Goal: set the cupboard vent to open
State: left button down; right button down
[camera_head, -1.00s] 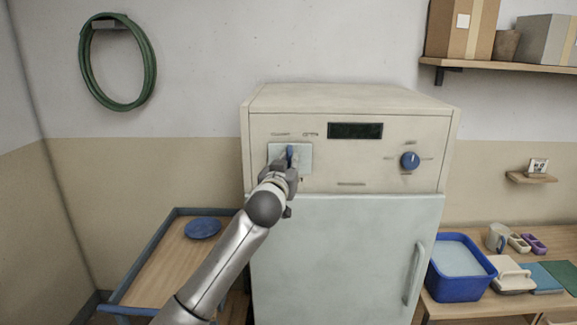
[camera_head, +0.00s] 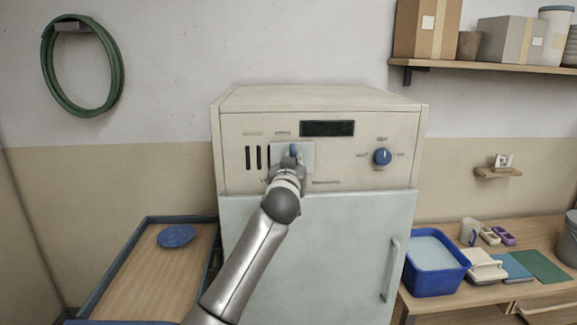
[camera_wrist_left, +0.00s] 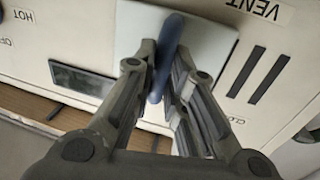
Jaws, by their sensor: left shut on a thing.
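The cupboard (camera_head: 245,121) is cream on top with a pale blue door. Its vent has a pale sliding plate (camera_head: 308,158) with an upright blue handle (camera_head: 293,149). Several dark slots (camera_head: 257,158) show uncovered left of the plate. My left gripper (camera_head: 289,163) is shut on the handle and hides part of it and of the plate. In the left wrist view the fingers (camera_wrist_left: 164,62) stand on both sides of the blue handle, beside two dark slots (camera_wrist_left: 258,74) and a VENT label (camera_wrist_left: 262,8). My right gripper is not in view.
A blue knob (camera_head: 382,157) and a dark display (camera_head: 327,128) are on the same panel. A blue-rimmed tray table (camera_head: 135,285) with a blue disc (camera_head: 176,236) stands at left. A blue tub (camera_head: 437,279) stands on a bench at right.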

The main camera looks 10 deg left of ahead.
pick_arm(q)
jog(key=c, duration=1.5)
grip_release()
jog(key=shift+w+d, duration=0.1)
jog(key=shift+d, duration=0.25)
jog(key=shift+o, duration=0.2)
jog(key=shift+a, duration=0.15)
jog(key=s+d, duration=0.1)
jog(key=s, duration=1.1)
jog(key=shift+d, duration=0.1)
